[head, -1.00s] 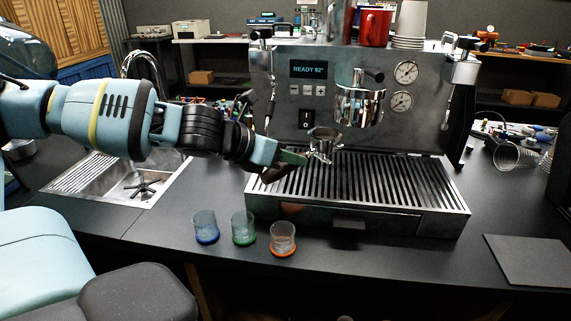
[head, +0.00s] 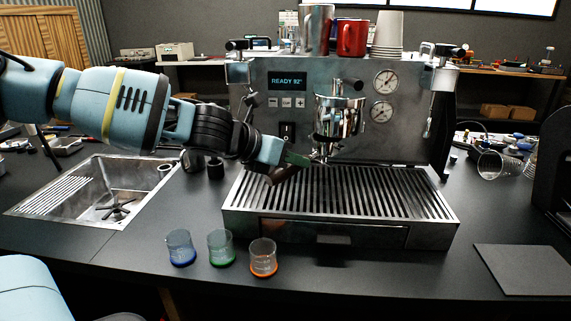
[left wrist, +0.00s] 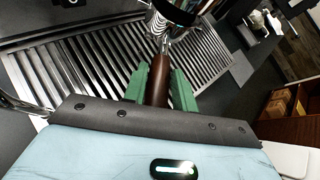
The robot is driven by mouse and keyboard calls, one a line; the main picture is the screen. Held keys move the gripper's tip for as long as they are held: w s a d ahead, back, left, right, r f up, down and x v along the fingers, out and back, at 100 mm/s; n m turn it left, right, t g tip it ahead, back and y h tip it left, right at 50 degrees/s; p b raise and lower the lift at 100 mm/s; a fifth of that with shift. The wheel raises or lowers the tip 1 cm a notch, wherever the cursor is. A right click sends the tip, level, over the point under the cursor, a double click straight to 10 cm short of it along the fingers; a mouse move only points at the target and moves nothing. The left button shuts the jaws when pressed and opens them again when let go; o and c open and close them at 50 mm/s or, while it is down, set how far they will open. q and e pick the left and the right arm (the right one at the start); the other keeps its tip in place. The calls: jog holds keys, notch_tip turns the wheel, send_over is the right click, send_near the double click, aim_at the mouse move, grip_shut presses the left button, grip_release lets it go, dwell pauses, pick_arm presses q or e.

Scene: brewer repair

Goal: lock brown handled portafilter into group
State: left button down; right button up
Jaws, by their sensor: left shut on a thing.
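My left gripper (head: 298,161) is shut on the brown handle (left wrist: 158,84) of the portafilter, between its green fingers in the left wrist view. In the head view the portafilter's metal head (head: 323,148) is right under the chrome group (head: 339,112) of the espresso machine (head: 262,112). The two look touching or nearly so; I cannot tell whether the portafilter is seated. My right gripper does not show.
The slotted drip tray (head: 340,205) lies below the group. Blue, green and orange-based glasses (head: 181,247) stand at the counter's front. A sink (head: 95,195) is at left, a dark mat (head: 522,268) at right. A red mug (head: 351,38) and stacked cups (head: 388,34) stand on the machine.

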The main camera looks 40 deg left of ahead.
aim_at(311, 154)
pick_arm(q)
jog(key=shift+w+d+r, duration=0.1)
jog(key=shift+w+d, duration=0.1)
jog(key=shift+w, duration=0.65)
jog(key=shift+w+d, duration=0.15)
jog(key=shift+w, duration=0.7)
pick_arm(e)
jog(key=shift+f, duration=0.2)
pick_arm(q)
jog(key=shift+r, duration=0.25)
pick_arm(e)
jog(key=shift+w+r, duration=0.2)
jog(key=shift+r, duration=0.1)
pick_arm(q)
jog(key=shift+r+p, duration=0.5)
jog(key=shift+r, duration=0.25)
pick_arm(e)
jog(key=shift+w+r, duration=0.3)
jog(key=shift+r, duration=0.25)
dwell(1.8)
pick_arm(q)
jog(key=shift+r, duration=0.75)
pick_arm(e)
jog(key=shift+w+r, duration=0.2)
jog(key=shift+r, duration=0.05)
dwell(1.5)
